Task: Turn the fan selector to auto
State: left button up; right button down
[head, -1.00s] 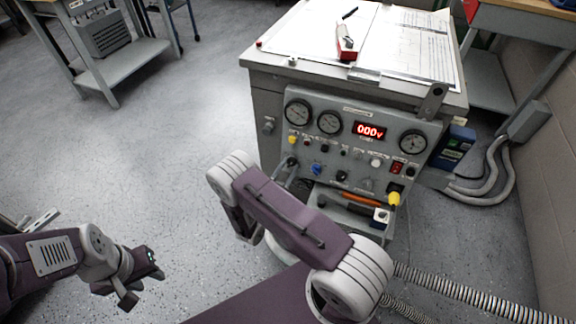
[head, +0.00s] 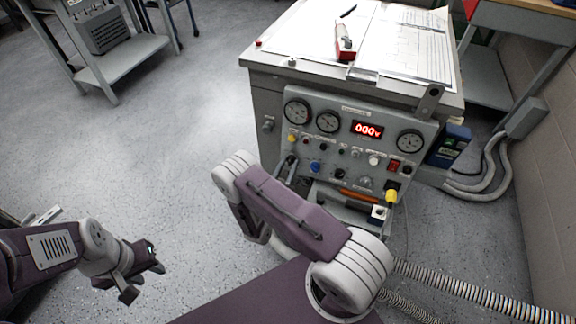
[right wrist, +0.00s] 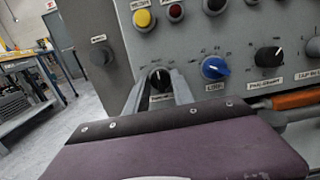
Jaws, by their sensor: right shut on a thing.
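The control panel (head: 350,150) stands on the front of a grey cabinet. In the right wrist view, a small black knob with a white pointer line (right wrist: 160,77) sits at the panel's lower left; its label is mostly hidden and cannot be read. My right gripper (right wrist: 161,82) has its two fingers on either side of this knob and is shut on it. In the head view, the right gripper (head: 287,165) is partly hidden behind its own arm. My left gripper (head: 147,281) is open and empty above the floor, away from the cabinet.
A blue knob (right wrist: 214,68) and another black knob (right wrist: 268,56) are right of the held one. A yellow button (right wrist: 143,18) is above. An orange-handled tool (right wrist: 298,98) lies below the panel. A red display (head: 367,129) reads 000v.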

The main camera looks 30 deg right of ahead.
jog(key=c, duration=1.1)
grip_release()
jog(key=shift+a, duration=0.1)
jog(key=p+v, duration=0.2)
jog(key=v, duration=0.7)
